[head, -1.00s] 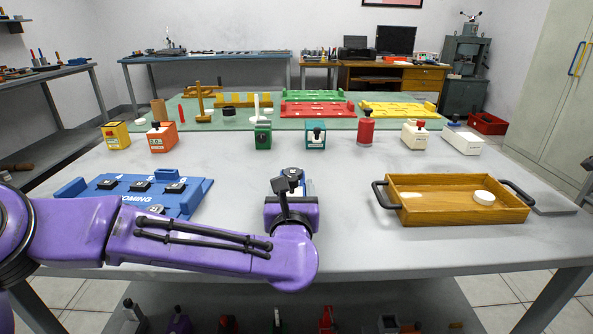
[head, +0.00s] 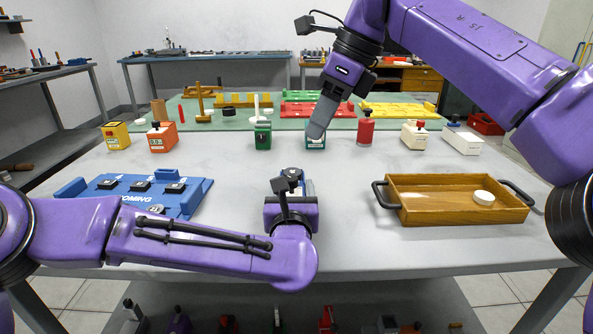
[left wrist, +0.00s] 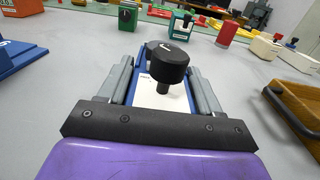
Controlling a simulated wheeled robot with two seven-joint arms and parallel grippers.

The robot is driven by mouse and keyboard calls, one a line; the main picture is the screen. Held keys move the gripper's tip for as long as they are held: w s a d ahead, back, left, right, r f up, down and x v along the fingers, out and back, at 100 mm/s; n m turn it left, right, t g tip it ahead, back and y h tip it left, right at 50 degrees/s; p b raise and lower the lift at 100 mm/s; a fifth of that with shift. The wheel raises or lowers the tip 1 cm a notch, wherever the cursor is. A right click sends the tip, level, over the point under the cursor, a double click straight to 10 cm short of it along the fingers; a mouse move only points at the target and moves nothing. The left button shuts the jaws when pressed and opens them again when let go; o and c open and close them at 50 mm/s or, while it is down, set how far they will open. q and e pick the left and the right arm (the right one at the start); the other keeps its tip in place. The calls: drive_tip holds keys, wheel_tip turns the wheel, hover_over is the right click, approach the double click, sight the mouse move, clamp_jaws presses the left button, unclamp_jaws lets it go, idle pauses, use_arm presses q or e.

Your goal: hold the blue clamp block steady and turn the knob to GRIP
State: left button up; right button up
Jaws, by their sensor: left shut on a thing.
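The blue clamp block (left wrist: 153,97), with a white face and a black round knob (left wrist: 170,66) on it, is between the grey fingers of my left gripper (left wrist: 158,76) in the left wrist view. The gripper is shut on the block, low over the near middle of the table. In the head view the block (head: 308,187) is mostly hidden behind my left wrist. My right gripper (head: 318,126) points down in the head view, behind and above the block, apart from it. Its fingers overlap, so their opening cannot be told. The knob's GRIP mark is not readable.
A blue board (head: 190,200) with black pieces lies left. A wooden tray (head: 425,212) with black handles and a white disc stands right. A green block (head: 263,138), a teal block (head: 315,144) and a red cylinder (head: 365,131) stand behind. Bare table lies between.

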sight(293, 178)
drive_tip(key=x, duration=1.1)
drive_tip(key=shift+w+a+f, duration=0.1)
drive_tip(key=shift+f, duration=0.2)
clamp_jaws()
